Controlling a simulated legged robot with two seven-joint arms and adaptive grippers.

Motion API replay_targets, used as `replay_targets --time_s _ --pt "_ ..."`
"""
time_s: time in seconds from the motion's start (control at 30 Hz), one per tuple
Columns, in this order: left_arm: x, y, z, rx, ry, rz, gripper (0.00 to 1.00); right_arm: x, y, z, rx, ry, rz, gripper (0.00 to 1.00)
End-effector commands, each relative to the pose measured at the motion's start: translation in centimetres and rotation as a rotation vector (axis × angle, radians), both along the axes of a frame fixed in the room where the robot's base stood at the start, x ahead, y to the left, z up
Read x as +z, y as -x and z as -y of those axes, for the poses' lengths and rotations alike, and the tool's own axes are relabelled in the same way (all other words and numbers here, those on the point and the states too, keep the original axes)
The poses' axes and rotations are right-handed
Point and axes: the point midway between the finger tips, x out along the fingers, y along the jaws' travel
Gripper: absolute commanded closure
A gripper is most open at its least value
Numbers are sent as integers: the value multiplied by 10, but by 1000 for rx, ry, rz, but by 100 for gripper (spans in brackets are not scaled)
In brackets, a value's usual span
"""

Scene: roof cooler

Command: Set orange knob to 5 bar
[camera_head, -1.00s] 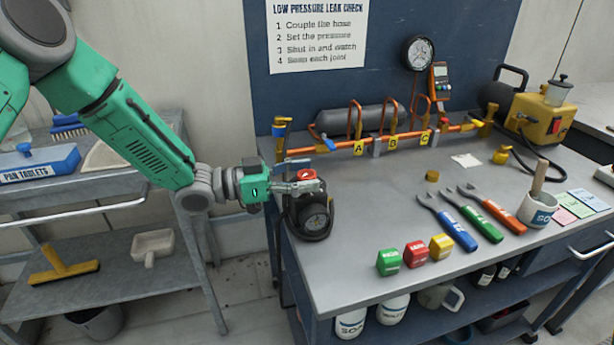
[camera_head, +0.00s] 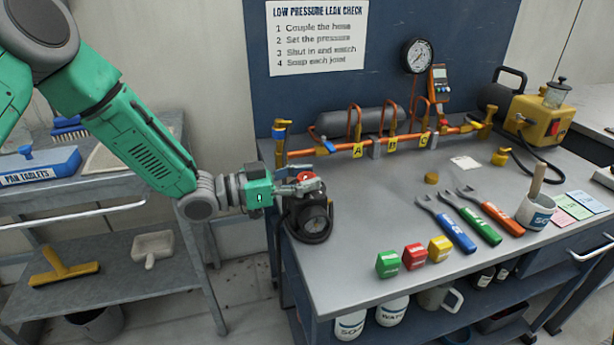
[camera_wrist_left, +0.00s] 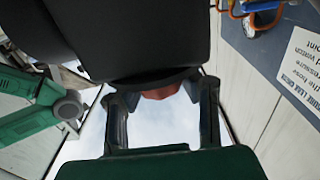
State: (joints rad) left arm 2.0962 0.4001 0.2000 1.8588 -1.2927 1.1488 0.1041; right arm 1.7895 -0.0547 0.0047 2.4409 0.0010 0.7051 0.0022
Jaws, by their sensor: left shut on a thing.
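The orange-red knob (camera_head: 305,177) sits on top of a dark regulator with a round gauge (camera_head: 314,225) at the left end of the bench. The gauge reading is too small to tell. My left gripper (camera_head: 303,184) reaches in from the left and is shut on the knob. In the left wrist view the knob (camera_wrist_left: 160,92) shows between the two fingers, partly hidden by a dark body above it. My right gripper is not in view.
The bench (camera_head: 350,270) carries an orange pipe manifold (camera_head: 370,145), several wrenches (camera_head: 480,215) and small coloured blocks (camera_head: 414,256). A yellow pump (camera_head: 540,118) stands at the back right. A grey trolley (camera_head: 110,265) stands at left.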

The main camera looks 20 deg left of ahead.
Motion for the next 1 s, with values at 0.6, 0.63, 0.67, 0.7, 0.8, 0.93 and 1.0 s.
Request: replay_targets --time_s 0.6,0.63,0.67,0.7,0.8,0.93,1.0 --pt "1 2 -5 2 0 1 46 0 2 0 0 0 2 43" --pt "1 3 -8 2 0 1 46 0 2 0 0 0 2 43" --pt "1 5 -11 2 0 1 46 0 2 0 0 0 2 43" --pt "1 9 -16 2 0 1 46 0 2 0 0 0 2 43" --pt "0 20 -33 4 1 1 46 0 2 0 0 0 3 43" --pt "0 36 -57 5 1 1 46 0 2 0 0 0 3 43" --pt "0 43 -69 5 2 3 46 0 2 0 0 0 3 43"
